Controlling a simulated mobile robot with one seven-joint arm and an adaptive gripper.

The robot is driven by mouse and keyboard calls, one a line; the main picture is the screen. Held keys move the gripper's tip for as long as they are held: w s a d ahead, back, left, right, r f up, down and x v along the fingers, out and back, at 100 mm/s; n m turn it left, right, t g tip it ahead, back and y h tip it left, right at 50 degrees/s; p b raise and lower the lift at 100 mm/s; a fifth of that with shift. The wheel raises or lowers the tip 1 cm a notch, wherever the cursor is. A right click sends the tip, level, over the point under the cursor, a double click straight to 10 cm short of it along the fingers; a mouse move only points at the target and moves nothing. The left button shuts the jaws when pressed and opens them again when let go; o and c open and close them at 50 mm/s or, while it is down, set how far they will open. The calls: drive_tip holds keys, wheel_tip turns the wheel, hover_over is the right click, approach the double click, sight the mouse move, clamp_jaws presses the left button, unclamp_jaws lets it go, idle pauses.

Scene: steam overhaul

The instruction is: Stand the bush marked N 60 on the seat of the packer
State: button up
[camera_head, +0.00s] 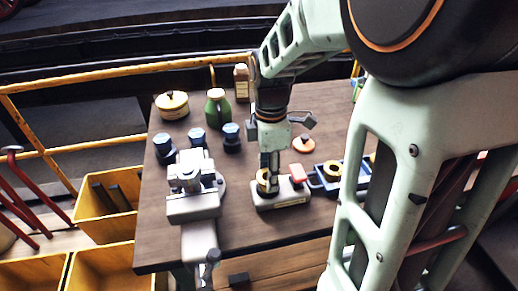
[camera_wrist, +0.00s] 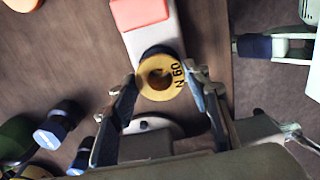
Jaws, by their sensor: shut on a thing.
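The bush marked N 60 (camera_wrist: 161,76) is a yellow ring with a dark hole, its marking facing the wrist camera. My gripper (camera_wrist: 165,84) is shut on it, one finger on each side. The packer (camera_head: 283,200) is a pale grey block with a red pad (camera_wrist: 140,13) at one end. The bush is over the packer's other end, with a dark round part showing just past its edge in the wrist view. In the head view my gripper (camera_head: 268,180) points down there and partly hides the bush (camera_head: 262,184). I cannot tell whether the bush touches the seat.
A grey vise (camera_head: 193,190) stands close left of the packer. A blue tray (camera_head: 322,184) with yellow rings is close right.

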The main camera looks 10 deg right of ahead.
drive_tip(key=shift+f+b, duration=0.3)
drive_tip(key=shift+f, duration=0.2)
drive_tip(key=o, duration=1.5)
wheel_tip(320, 180, up, 9)
drive_tip(key=p, duration=0.7)
